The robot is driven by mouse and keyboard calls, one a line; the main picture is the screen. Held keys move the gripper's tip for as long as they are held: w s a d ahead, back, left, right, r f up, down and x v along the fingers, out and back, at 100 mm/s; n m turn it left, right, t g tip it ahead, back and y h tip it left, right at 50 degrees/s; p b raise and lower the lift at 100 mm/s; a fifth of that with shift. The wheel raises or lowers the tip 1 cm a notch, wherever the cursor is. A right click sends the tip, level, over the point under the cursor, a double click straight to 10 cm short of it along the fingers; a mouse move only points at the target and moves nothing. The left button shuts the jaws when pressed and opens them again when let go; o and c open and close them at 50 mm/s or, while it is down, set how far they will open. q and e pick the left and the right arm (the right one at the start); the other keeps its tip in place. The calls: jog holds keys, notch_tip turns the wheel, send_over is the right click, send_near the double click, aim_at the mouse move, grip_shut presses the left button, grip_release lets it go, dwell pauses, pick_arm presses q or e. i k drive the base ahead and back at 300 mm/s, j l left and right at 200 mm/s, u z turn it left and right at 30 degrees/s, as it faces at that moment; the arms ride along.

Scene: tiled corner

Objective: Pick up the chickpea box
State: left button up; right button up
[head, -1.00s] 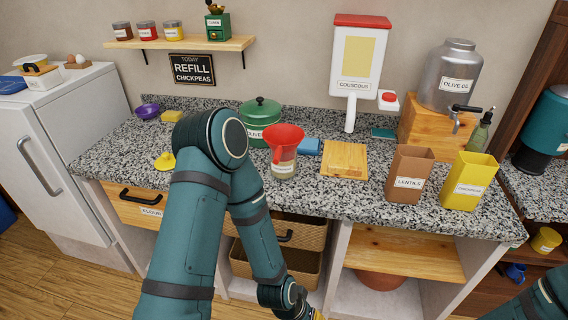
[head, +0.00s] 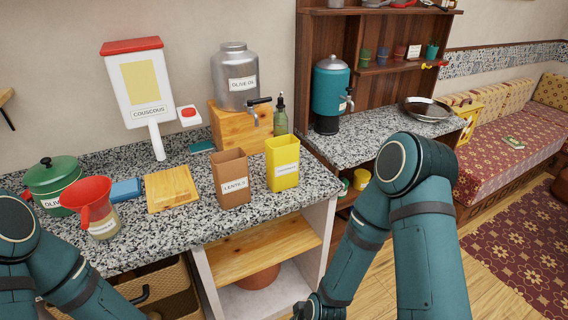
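The chickpea box (head: 283,164) is a yellow, open-topped, upright box with a white label whose print is small. It stands on the speckled counter (head: 232,222) near its right end, just right of the brown lentils box (head: 231,180). My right arm comes in at the right and bends down in front of the counter, to the right of and below the yellow box. My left arm is at the lower left edge. Nothing touches the yellow box.
A wooden block (head: 238,129) with the olive oil tank (head: 236,76) and a green bottle (head: 280,115) stand behind the boxes. A cutting board (head: 171,188), red-funnelled jar (head: 99,212) and green pot (head: 53,181) are to the left. A second counter (head: 380,138) lies beyond a gap.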

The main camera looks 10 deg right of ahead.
aim_at(282, 151)
jog(key=i+l, duration=0.15)
jog(key=l, duration=0.15)
jog(key=i+l, duration=0.15)
jog(key=l, duration=0.15)
jog(key=i+l+u, duration=0.1)
jog(key=l, duration=0.2)
jog(key=i+l+u, duration=0.1)
jog(key=l, duration=0.4)
jog(key=i+l, duration=0.15)
jog(key=l, duration=0.35)
jog(key=i+l+u, duration=0.15)
jog(key=l, duration=0.8)
jog(key=i+l, duration=0.1)
jog(key=l, duration=0.2)
jog(key=i+l+u, duration=0.15)
jog(key=l, duration=0.2)
jog(key=i+l, duration=0.1)
jog(key=l, duration=0.25)
jog(key=i+l+u, duration=0.1)
jog(key=i, duration=0.15)
jog(key=j, duration=0.5)
